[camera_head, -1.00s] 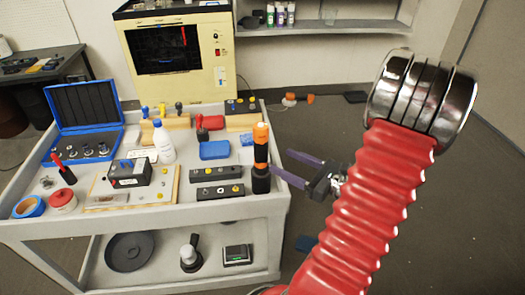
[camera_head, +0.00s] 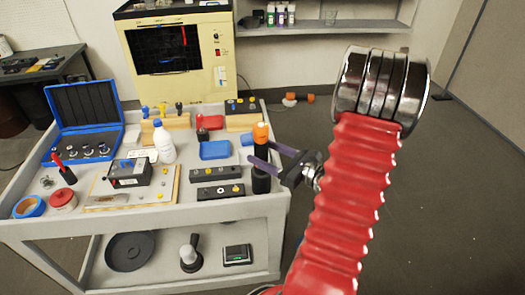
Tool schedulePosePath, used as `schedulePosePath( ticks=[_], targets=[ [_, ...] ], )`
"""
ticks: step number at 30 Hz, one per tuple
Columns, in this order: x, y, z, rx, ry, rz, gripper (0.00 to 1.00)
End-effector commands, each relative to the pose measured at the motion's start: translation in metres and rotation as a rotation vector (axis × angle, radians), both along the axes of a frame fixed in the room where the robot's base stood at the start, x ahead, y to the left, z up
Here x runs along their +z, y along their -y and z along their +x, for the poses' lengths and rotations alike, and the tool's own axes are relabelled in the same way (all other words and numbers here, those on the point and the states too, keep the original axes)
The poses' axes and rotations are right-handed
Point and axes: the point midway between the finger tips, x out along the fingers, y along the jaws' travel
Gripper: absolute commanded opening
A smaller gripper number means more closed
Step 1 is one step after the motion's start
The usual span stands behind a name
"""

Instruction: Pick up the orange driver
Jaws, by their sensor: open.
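The orange driver (camera_head: 261,132), an upright orange and black tool, stands at the right edge of the grey cart top in a dark holder (camera_head: 261,182). My gripper (camera_head: 262,152) has two purple fingers and reaches in from the right at the driver's height. The fingers are apart. The near finger crosses in front of the driver's middle and hides part of it; the far finger's tip is at its right side, seemingly behind. I cannot tell whether either finger touches it.
The cart (camera_head: 205,212) also holds a blue tray (camera_head: 215,150), two dark blocks left of the driver, a white bottle (camera_head: 163,142) and a blue case (camera_head: 83,112). A beige machine (camera_head: 180,55) stands behind. Floor right of the cart is mostly clear; an orange-ended item (camera_head: 299,97) lies there.

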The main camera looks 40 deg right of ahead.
Motion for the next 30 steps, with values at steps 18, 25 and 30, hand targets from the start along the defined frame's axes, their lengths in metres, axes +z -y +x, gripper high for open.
schedulePosePath(
  ticks=[18, 25, 30],
  targets=[
    [-0.005, -0.01, 0.037, 0.002, 0.0, 0.0, 0.6],
    [-0.006, -0.011, 0.05, -0.001, 0.0, 0.0, 0.6],
    [-0.005, -0.011, 0.05, -0.001, 0.0, 0.0, 0.6]
  ],
)
